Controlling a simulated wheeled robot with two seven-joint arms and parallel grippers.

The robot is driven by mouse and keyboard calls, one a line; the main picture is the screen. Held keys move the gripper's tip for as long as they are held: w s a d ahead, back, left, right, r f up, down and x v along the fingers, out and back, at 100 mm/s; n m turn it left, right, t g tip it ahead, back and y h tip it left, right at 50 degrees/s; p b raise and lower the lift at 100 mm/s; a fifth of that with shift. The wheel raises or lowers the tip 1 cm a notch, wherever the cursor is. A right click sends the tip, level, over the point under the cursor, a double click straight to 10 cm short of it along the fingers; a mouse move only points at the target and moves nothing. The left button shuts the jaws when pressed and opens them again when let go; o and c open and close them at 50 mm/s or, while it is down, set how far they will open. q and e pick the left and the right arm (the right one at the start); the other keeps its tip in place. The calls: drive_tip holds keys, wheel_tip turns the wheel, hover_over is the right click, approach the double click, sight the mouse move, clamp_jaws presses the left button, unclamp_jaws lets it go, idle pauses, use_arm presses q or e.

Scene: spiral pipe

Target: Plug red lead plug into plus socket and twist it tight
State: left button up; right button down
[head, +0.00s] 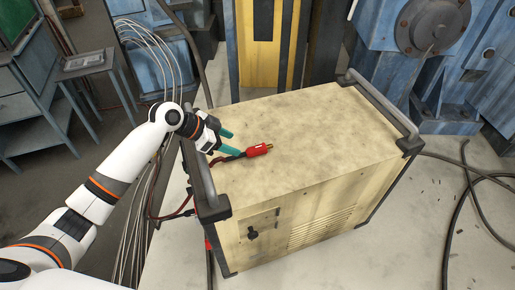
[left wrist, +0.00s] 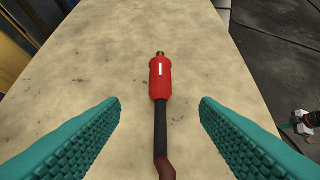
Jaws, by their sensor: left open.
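The red lead plug (head: 258,150) lies on top of the beige machine, its brass tip pointing right in the head view and away from me in the left wrist view. Its black and dark red cable (head: 228,157) runs left over the machine's edge. My left gripper (head: 226,147) is open just above the top. In the left wrist view, its teal fingers stand apart on either side of the line of the plug (left wrist: 160,80) and cable, touching neither. A small white and teal part, seemingly my right gripper (left wrist: 298,124), shows at that view's right edge. I cannot make out the plus socket.
The beige machine (head: 310,130) has grey handle bars (head: 380,103) at both ends and a dark knob (head: 253,233) on its front panel. Its top is otherwise clear. Black cables (head: 448,215) lie on the floor at right. A blue-grey bench (head: 35,115) stands at left.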

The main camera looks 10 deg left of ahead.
sight(250, 149)
use_arm(q)
drive_tip(key=shift+x, duration=1.05)
drive_tip(key=shift+w+d+f, duration=0.15)
drive_tip(key=shift+w+f, duration=0.05)
drive_tip(key=shift+f, duration=0.1)
drive_tip(key=x, duration=0.1)
drive_tip(key=p+x, duration=0.2)
drive_tip(key=x, duration=0.1)
drive_tip(key=shift+w+d+r, duration=0.1)
drive_tip(key=shift+d+r, duration=0.1)
drive_tip(key=shift+d, duration=0.15)
drive_tip(key=shift+w+d+f, duration=0.25)
drive_tip(key=shift+f, duration=0.25)
drive_tip(key=c, duration=1.1)
use_arm(e)
drive_tip(key=shift+s+a+r, duration=0.1)
drive_tip(key=shift+a+r, duration=0.1)
drive_tip(key=shift+r, duration=0.4)
drive_tip(key=shift+s+a+r, duration=0.1)
drive_tip(key=shift+a+r, duration=0.05)
drive_tip(key=shift+r, duration=0.45)
